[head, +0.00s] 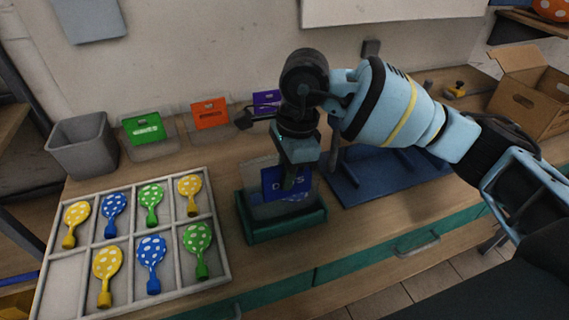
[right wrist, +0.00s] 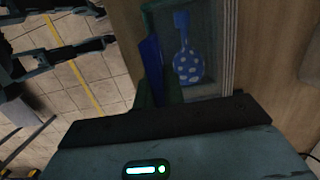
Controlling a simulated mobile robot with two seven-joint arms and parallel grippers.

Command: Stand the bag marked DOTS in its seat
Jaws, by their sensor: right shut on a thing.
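The bag marked DOTS (head: 270,188) has a dark blue label with pale letters and a clear lower part. My right gripper (head: 291,181) is shut on its upper part from above and holds it upright. The bag is over the teal seat (head: 288,231), a low tray-like holder on the table. I cannot tell whether its lower edge touches the seat's floor. In the right wrist view a blue strip of the bag (right wrist: 151,62) shows edge-on above the gripper body. My left gripper is in neither view.
Bags with green (head: 144,128), orange (head: 210,113) and purple (head: 266,102) labels stand behind. A grey bin (head: 82,143) is back left, a blue board (head: 385,178) right, a cardboard box (head: 530,92) far right.

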